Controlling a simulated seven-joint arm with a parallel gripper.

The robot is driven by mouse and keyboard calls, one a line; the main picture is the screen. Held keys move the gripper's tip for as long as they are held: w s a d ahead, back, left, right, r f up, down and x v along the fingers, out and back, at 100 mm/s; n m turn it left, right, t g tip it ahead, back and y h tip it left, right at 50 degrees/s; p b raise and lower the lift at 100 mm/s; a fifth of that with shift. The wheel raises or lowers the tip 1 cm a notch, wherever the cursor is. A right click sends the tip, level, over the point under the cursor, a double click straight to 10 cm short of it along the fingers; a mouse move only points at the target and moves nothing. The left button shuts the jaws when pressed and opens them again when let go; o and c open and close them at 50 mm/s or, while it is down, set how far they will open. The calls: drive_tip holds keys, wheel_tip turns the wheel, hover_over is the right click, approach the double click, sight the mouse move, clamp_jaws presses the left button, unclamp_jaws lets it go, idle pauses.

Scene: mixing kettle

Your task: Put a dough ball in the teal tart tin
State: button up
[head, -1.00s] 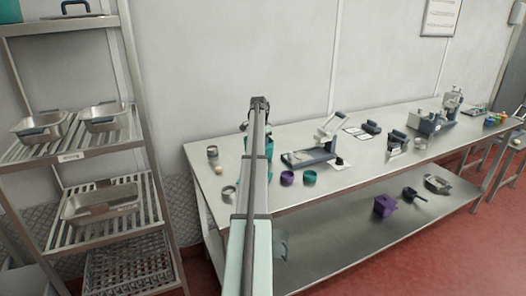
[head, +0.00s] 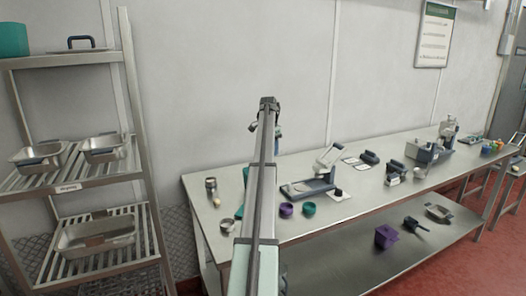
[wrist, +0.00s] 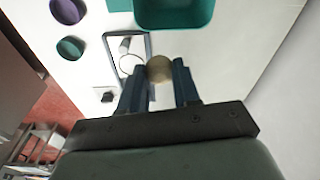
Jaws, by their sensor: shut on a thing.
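My gripper (wrist: 160,82) is shut on a pale tan dough ball (wrist: 159,68), held between the fingertips in the wrist view. In the head view the gripper (head: 268,104) is raised above the table, and the ball cannot be made out there. The teal tart tin (head: 309,208) stands on the table to the right of my arm, beside a purple tin (head: 286,209). In the wrist view the teal tin (wrist: 70,47) is left of the gripper, well apart from the held ball, with the purple tin (wrist: 67,10) near it.
A larger teal tub (wrist: 175,14) lies beyond the ball in the wrist view, mostly hidden by my arm in the head view. A press (head: 308,187) stands behind the tins. Another pale ball (head: 217,202) and a metal tin (head: 226,225) are at the table's left end.

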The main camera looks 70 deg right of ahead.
drive_tip(key=s+a+f+m, duration=0.1)
drive_tip(key=s+a+f, duration=0.15)
drive_tip(key=s, duration=0.55)
drive_tip(key=s+a+f+m, duration=0.15)
drive_tip(key=s+f, duration=0.25)
drive_tip(key=s, duration=0.4)
drive_tip(key=s+a+f+m, duration=0.3)
drive_tip(key=s+a, duration=0.1)
drive_tip(key=a, duration=0.3)
drive_tip(key=shift+a+f+y, duration=0.3)
drive_tip(key=shift+a, duration=0.1)
drive_tip(key=shift+f, duration=0.1)
drive_tip(key=shift+f, duration=2.05)
drive_tip(key=shift+f, duration=0.35)
